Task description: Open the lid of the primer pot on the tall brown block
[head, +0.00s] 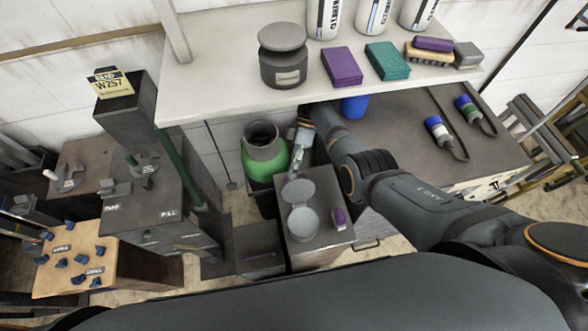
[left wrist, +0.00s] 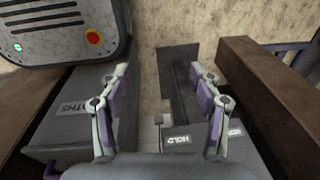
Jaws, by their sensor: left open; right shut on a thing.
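The primer pot (head: 303,223) is a small round grey pot on the brown block (head: 325,248), right of centre at the bottom of the head view. Its round grey lid (head: 298,192) is tilted up behind the pot's top, at the far side. My right gripper (head: 294,177) reaches down from behind and is shut on the lid's far edge; its fingertips are small and partly hidden. My left gripper (left wrist: 158,75) is open and empty in the left wrist view, away from the pot.
A green canister (head: 264,155) stands just left of my right gripper. A purple object (head: 339,217) lies right of the pot. A white shelf (head: 220,65) with a dark jar (head: 284,60) is behind. Labelled dark boxes (head: 150,205) stand at left.

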